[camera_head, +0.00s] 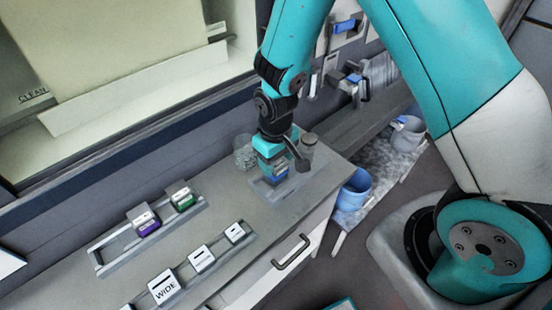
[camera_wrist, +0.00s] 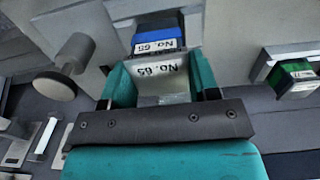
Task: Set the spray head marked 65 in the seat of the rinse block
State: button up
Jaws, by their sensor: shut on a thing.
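The spray head marked 65 (camera_wrist: 157,40) has a blue face with a white "No. 65" label. A grey part between my fingers also reads "No. 65". My gripper (camera_wrist: 163,85) is shut on this spray head, and in the head view my gripper (camera_head: 272,150) points down at the counter's right end. The blue of the spray head (camera_head: 281,176) shows just below it, at a low grey block (camera_head: 262,188) that looks like the rinse block. The fingers hide the seat, so I cannot tell whether the head is fully down in it.
A grey rack (camera_head: 102,268) holds a purple spray head (camera_head: 147,226) and a green one (camera_head: 183,203). White label tiles, one reading "WIDE" (camera_head: 163,288), line the front. A glass jar (camera_head: 243,155) and a lidded jar (camera_head: 308,143) stand close to my gripper. A blue bucket (camera_head: 353,190) is beyond the counter.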

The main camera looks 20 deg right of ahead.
jog(key=shift+f+b, duration=0.85)
jog(key=shift+f, duration=0.3)
dwell(0.4)
jog(key=o, duration=1.1)
